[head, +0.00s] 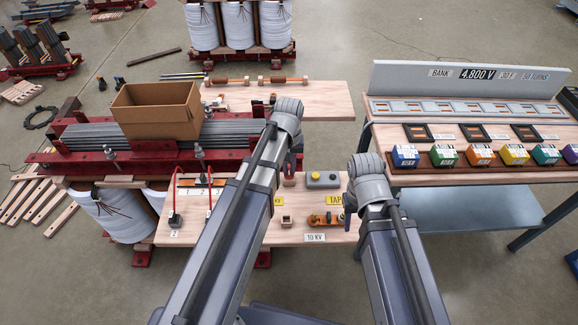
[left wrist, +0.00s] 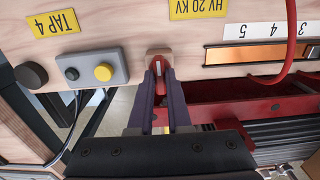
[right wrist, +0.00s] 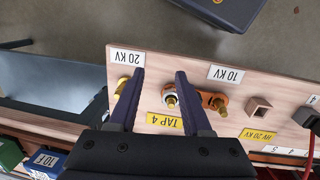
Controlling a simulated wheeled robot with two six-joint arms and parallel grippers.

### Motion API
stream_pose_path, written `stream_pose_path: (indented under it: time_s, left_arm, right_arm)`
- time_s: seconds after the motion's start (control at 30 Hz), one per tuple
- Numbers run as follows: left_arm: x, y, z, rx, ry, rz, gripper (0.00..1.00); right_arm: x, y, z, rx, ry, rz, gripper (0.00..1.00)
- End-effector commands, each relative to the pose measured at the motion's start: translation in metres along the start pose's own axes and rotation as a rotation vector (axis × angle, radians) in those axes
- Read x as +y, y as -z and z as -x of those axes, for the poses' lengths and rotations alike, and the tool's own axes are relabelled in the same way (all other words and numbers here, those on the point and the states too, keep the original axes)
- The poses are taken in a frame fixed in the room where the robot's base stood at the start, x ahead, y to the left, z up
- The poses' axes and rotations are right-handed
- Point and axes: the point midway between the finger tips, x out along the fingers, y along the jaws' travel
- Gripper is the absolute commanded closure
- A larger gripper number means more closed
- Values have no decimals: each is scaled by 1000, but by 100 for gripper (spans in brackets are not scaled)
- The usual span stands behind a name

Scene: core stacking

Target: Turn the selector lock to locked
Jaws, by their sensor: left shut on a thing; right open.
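A small red lever (left wrist: 160,68) stands in a wooden block (left wrist: 158,54) at the edge of the wooden panel; it looks like the selector lock. My left gripper (left wrist: 160,78) is shut on the lever, with a finger on either side. In the head view my left gripper (head: 291,170) is partly covered by its own arm, and the lever is hard to make out. My right gripper (right wrist: 159,72) is open and empty above the panel, with a brass bolt on an orange link (right wrist: 205,100) showing between and beside its fingers.
A grey box with a yellow button (left wrist: 92,70) and a black knob (left wrist: 31,75) sit beside the lever. A red cable (left wrist: 288,45) curves on the other side. A cardboard box (head: 155,110) stands at left. Coloured blocks (head: 443,155) line the right bench.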

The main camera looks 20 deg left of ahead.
Motion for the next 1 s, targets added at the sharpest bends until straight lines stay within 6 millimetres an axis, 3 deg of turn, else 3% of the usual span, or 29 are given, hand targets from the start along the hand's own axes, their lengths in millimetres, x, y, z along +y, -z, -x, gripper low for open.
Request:
stream_pose_path:
  time_s: [0.47, 1.0]
  left_arm:
    - [0, 0, 0, 0, 0, -63, 100]
    - [0, 0, 0, 0, 0, -524, 100]
  right_arm:
    - [0, 0, 0, 0, 0, 0, 51]
    - [0, 0, 0, 0, 0, 0, 51]
